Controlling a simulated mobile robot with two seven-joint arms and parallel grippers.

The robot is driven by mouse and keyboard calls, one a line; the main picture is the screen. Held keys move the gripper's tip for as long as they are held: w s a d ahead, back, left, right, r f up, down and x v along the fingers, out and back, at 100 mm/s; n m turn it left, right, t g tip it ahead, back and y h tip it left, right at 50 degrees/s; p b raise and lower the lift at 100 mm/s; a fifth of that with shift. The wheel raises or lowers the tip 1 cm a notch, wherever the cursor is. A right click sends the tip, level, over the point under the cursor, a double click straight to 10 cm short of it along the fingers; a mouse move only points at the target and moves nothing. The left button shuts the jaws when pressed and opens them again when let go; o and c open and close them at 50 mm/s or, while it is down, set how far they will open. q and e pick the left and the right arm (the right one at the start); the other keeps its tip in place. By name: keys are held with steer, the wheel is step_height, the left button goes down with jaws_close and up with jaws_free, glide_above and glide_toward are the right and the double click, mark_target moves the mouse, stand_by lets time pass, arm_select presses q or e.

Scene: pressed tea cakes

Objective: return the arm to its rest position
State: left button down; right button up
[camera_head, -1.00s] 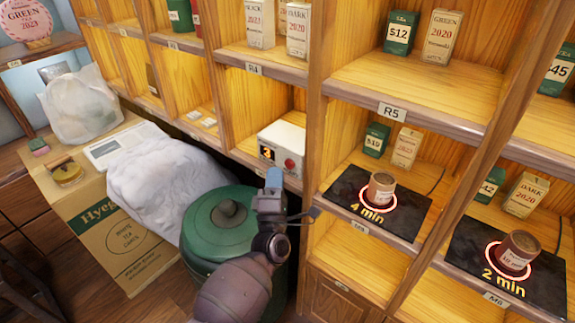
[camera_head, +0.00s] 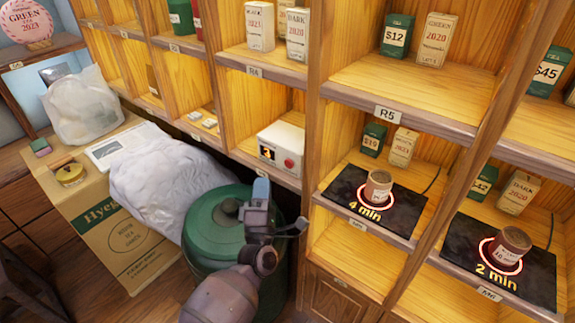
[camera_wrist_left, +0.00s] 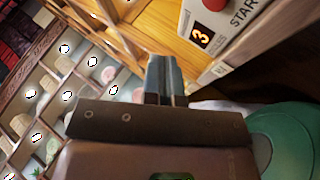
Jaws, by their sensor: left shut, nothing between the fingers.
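My left gripper (camera_head: 261,190) is in front of the shelving, above the green round lidded container (camera_head: 205,225). Its blue fingers are shut with nothing between them. In the left wrist view the shut fingers (camera_wrist_left: 166,78) point toward the shelf wood, and the white box with a red button and a lit "3" (camera_wrist_left: 207,32) is close by at the upper right. That white box (camera_head: 283,148) also shows in the head view, just above and behind the gripper, apart from it. My right gripper is not in view.
Two tins (camera_head: 378,185) (camera_head: 510,245) stand on black "4 min" and "2 min" pads at the right. A white cloth-like bundle (camera_head: 170,180) and a cardboard box (camera_head: 110,245) are at the left. Shelf dividers and edges lie close to the arm.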

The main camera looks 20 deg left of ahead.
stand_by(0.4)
arm_select(q)
steer(key=w+d+m+g+h, duration=0.15)
steer(key=d+m+h, duration=0.5)
steer(key=m, duration=0.65)
steer(key=s+a+f+m+g+p, duration=0.2)
steer(key=s+a+m+g+p, duration=0.1)
steer(key=s, duration=0.9)
steer(key=s+a+f+m+g+p, duration=0.2)
steer(key=s+a+f+m+g, duration=0.1)
steer(key=s, duration=0.9)
steer(key=s+a+f+m+g+p, duration=0.3)
steer(key=s+a+m+g, duration=0.1)
steer(key=s, duration=0.8)
steer(key=shift+s+a+g+p, duration=0.3)
steer(key=shift+a+g, duration=0.35)
steer(key=shift+a, duration=0.55)
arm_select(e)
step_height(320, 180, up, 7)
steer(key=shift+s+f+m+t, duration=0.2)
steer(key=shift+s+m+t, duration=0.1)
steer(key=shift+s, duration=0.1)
arm_select(q)
steer(key=shift+w+f+y, duration=0.1)
steer(key=shift+y, duration=0.15)
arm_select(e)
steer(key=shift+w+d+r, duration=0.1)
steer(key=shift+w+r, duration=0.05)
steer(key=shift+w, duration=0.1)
